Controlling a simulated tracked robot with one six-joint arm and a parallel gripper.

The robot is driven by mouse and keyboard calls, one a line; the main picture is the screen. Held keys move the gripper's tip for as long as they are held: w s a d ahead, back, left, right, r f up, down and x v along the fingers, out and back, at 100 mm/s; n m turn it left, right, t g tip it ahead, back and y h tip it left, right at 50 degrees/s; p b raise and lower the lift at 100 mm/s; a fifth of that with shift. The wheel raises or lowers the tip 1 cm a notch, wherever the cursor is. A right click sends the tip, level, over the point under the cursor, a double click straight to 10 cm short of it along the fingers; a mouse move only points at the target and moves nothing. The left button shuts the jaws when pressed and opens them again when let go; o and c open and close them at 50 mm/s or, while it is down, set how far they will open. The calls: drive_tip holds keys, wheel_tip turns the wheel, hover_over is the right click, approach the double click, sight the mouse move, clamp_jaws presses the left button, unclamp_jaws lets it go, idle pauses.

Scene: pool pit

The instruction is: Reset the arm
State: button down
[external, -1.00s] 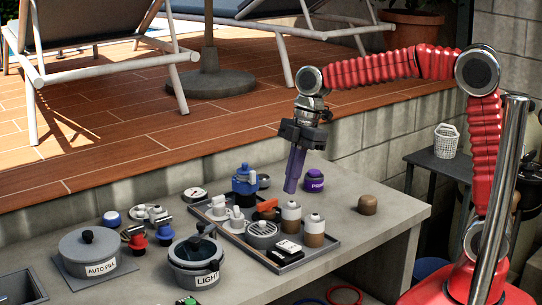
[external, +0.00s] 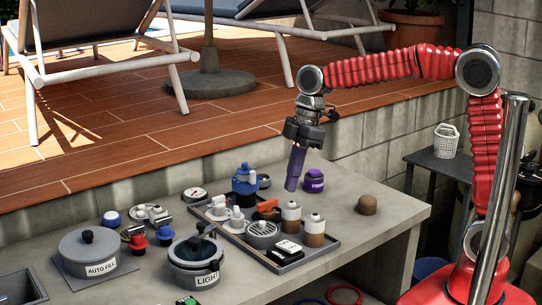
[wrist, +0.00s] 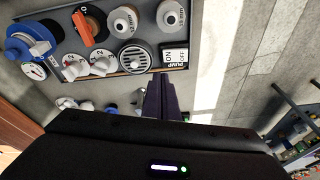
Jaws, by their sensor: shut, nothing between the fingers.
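My red arm reaches in from the right in the external view. My gripper (external: 292,184) hangs from its end, pointing down above the right part of the tray, with its purple fingers shut together and nothing between them. In the wrist view the shut fingers (wrist: 160,90) stick up past the dark gripper body, over the counter. They appear clear of the things below.
Under my gripper, a dark tray (external: 328,243) holds several valves, bottles and switches. A purple-capped jar (external: 314,185) and a brown knob (external: 367,205) stand close by. Pots labelled AUTO FILL (external: 88,252) and LIGHT (external: 195,262) sit at left.

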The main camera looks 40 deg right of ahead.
drive_tip(key=s+d+m+t+h, duration=0.1)
drive_tip(key=s+d+m, duration=0.4)
drive_tip(key=d, duration=0.3)
drive_tip(key=s+d+m+t+h, duration=0.1)
drive_tip(key=s+d+m+t, duration=0.1)
drive_tip(key=s+d+m, duration=0.3)
drive_tip(key=s+d+m+t+h, duration=0.1)
drive_tip(key=s+d+m, duration=0.4)
drive_tip(key=d, duration=0.7)
drive_tip(key=shift+s+d+t, duration=0.25)
drive_tip(key=shift+s+t, duration=0.45)
drive_tip(key=shift+s, duration=0.05)
drive_tip(key=shift+f, duration=0.1)
